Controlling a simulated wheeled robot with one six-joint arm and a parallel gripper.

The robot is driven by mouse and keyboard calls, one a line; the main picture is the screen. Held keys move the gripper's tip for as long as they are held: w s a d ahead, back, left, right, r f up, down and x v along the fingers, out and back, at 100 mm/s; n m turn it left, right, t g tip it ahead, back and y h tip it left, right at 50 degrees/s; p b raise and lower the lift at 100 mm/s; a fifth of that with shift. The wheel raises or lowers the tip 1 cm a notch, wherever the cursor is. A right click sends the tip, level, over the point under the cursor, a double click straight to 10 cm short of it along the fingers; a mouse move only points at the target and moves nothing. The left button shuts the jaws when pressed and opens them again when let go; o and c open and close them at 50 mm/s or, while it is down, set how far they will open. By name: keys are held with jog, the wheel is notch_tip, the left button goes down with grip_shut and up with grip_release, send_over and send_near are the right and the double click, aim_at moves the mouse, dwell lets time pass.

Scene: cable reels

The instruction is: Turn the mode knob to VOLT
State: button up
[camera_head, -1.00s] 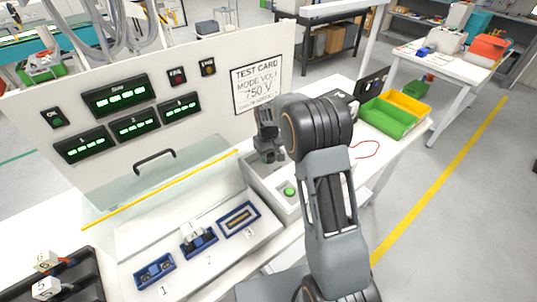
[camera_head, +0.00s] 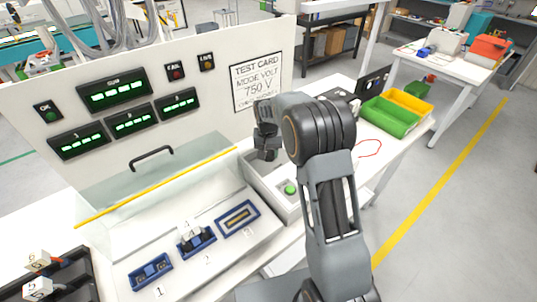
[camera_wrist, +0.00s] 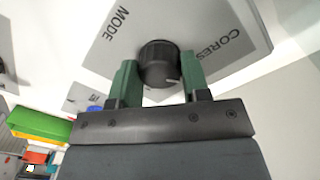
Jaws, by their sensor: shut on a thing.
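The mode knob (camera_wrist: 160,64) is a black ribbed knob with a pale pointer line. In the wrist view it sits on a grey panel (camera_wrist: 205,22) and lies between the two green fingers of my gripper (camera_wrist: 160,80). My gripper is shut on the knob. The word MODE is printed to its upper left and CORES to its right; the pointer is toward the lower right. In the head view my gripper (camera_head: 266,145) is over the white console (camera_head: 262,178), and my arm hides the knob. The test card (camera_head: 257,83) reads MODE VOLT, 750 V.
A green button (camera_head: 290,189) is on the console near my gripper. A clear cover with a yellow edge (camera_head: 160,186) and blue fixtures (camera_head: 196,242) are to the left. Green (camera_head: 388,116) and yellow (camera_head: 410,102) bins stand to the right.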

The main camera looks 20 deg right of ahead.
jog(key=m+b, duration=0.1)
jog(key=m, duration=0.3)
jog(key=shift+m, duration=0.7)
jog(key=o, duration=0.9)
jog(key=r, duration=0.7)
jog(key=r+b, duration=0.1)
jog(key=r, duration=0.6)
jog(key=shift+w+a, duration=0.15)
jog(key=shift+a, duration=0.05)
